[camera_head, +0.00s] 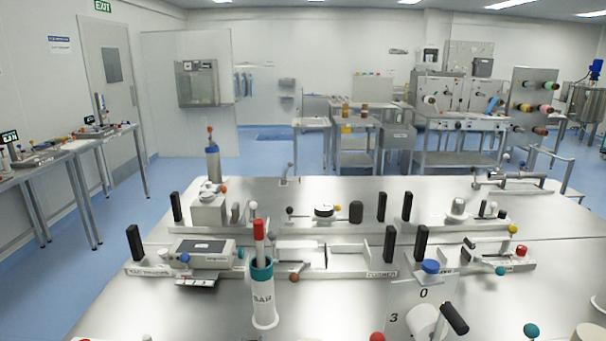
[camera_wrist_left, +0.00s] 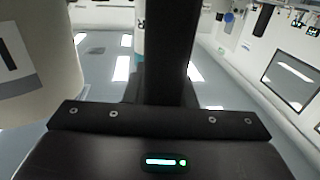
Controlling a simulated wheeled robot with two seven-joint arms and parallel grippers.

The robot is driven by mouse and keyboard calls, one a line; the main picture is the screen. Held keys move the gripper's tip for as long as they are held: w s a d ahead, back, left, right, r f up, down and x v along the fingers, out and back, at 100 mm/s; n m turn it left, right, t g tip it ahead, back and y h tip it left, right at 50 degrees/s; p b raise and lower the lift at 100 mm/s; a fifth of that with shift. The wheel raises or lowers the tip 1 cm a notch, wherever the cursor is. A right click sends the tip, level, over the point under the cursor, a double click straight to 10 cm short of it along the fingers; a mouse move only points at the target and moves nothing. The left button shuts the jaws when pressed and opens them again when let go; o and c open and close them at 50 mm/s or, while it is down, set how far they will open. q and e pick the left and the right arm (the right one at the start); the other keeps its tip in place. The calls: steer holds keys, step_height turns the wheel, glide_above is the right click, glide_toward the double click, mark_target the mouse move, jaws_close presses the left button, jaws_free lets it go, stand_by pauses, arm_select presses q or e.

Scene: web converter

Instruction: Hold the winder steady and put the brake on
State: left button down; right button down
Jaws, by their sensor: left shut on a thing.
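In the head view a white round part with a black handle (camera_head: 455,318) stands at the lower edge. It is in front of a pale plate (camera_head: 408,296) marked 0 and 3, with a blue knob (camera_head: 431,267) at its top. I cannot tell for sure which part is the winder or the brake. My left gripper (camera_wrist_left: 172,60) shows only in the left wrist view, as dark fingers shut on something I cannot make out. A large white rounded body (camera_wrist_left: 38,65) with a grey band is close on the left there. My right gripper is not in view.
A white tube marked BAR (camera_head: 263,298) with a teal rim holds a red-topped rod (camera_head: 259,240). Rails with black posts (camera_head: 420,243), a grey unit (camera_head: 203,254) and small coloured knobs cross the steel table.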

arm_select(q)
steer(key=shift+s+f, duration=0.1)
steer(key=shift+f, duration=0.2)
steer(key=c, duration=1.5)
jaws_free()
steer(key=o, duration=0.4)
steer(key=shift+r, duration=0.25)
steer(key=s, duration=0.4)
steer(key=s+d, duration=0.1)
steer(key=s, duration=0.6)
steer(key=shift+s+d, duration=0.3)
steer(key=shift+s, duration=0.05)
